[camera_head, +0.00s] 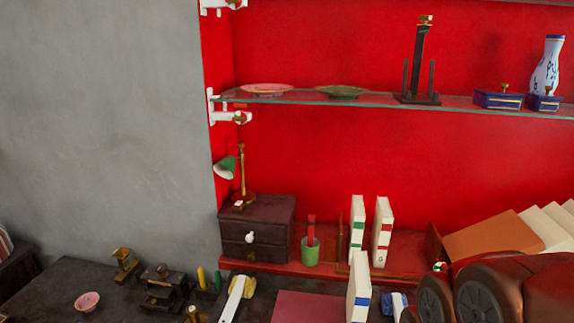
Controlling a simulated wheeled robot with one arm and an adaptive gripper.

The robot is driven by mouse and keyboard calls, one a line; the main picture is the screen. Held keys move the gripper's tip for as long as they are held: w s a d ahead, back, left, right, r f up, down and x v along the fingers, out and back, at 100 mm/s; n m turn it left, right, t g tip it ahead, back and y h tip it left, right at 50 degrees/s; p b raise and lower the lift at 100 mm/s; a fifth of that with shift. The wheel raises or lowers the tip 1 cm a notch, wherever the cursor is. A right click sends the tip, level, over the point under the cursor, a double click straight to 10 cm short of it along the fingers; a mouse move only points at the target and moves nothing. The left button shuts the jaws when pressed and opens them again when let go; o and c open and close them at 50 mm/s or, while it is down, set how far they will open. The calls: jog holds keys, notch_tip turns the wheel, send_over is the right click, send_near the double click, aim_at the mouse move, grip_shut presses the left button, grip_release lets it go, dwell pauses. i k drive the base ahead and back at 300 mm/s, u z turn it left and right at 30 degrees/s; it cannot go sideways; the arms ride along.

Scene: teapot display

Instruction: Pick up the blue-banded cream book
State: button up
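The blue-banded cream book (357,283) stands upright at the bottom of the head view, right of centre. A blue band shows low on its spine, and its lower end is cut off by the frame edge. Two similar cream books stand behind it on the red shelf: one with green bands (357,226) and one with red bands (382,232). Parts of my arm fill the lower right corner. My gripper is not in view, so I cannot tell its state or its distance from the book.
A small blue-and-white object (396,306) lies just right of the book. A dark red flat surface (308,308) lies to its left. A green cup (310,252) and a dark drawer box (256,228) stand behind. A glass shelf (380,103) with ornaments runs above.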

aim_at(358, 300)
jog(key=k, duration=0.5)
jog(key=u, duration=2.05)
jog(key=i, duration=1.7)
jog(key=z, duration=2.2)
